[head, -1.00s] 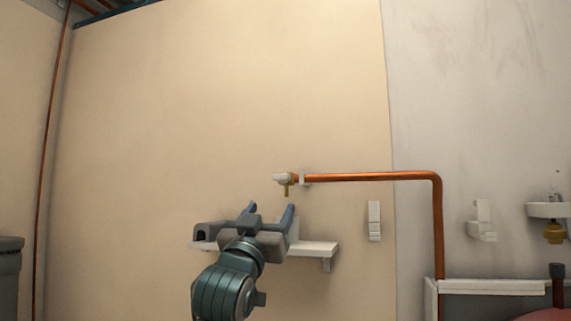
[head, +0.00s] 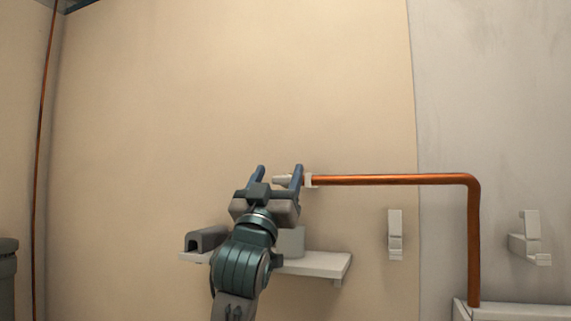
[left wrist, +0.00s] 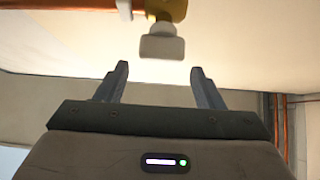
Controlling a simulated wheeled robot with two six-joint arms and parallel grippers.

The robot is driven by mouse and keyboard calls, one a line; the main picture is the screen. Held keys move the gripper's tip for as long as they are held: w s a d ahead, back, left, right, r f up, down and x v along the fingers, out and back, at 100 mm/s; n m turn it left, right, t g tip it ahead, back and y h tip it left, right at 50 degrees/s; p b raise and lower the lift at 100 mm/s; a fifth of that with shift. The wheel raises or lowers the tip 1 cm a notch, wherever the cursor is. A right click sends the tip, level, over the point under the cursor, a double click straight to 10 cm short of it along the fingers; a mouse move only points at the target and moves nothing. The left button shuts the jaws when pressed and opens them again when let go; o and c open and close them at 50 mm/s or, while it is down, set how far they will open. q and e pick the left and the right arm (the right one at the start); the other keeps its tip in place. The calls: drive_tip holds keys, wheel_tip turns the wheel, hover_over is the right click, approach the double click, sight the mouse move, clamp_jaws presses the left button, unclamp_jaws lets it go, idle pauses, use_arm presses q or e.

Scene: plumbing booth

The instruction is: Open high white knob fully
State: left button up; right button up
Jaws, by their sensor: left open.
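The white knob (left wrist: 162,45) shows in the left wrist view on a brass valve (left wrist: 168,10) at the end of a copper pipe. In the head view the white knob (head: 282,179) is partly hidden by my left gripper's right finger. My left gripper (head: 280,168) is open and empty, with its fingers pointing up the wall. In the left wrist view the fingertips of my left gripper (left wrist: 160,68) stand either side of the knob's line, and the knob appears just beyond them, not gripped. My right gripper is not in view.
The copper pipe (head: 390,180) runs right from the valve and bends down. A white shelf (head: 320,265) with a grey block (head: 206,238) is below and behind my left arm. White wall brackets (head: 395,235) are to the right. The wall above is clear.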

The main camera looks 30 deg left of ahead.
sight(281, 181)
use_arm(q)
drive_tip(key=w, duration=0.2)
drive_tip(key=w+a+p, duration=0.1)
drive_tip(key=w, duration=0.1)
drive_tip(key=shift+r+p, duration=0.3)
drive_tip(key=shift+p, duration=0.2)
drive_tip(key=shift+s+d+r, duration=0.1)
drive_tip(key=shift+r, duration=0.1)
drive_tip(key=shift+w+f, duration=0.15)
drive_tip(key=shift+w, duration=0.15)
drive_tip(key=c, duration=1)
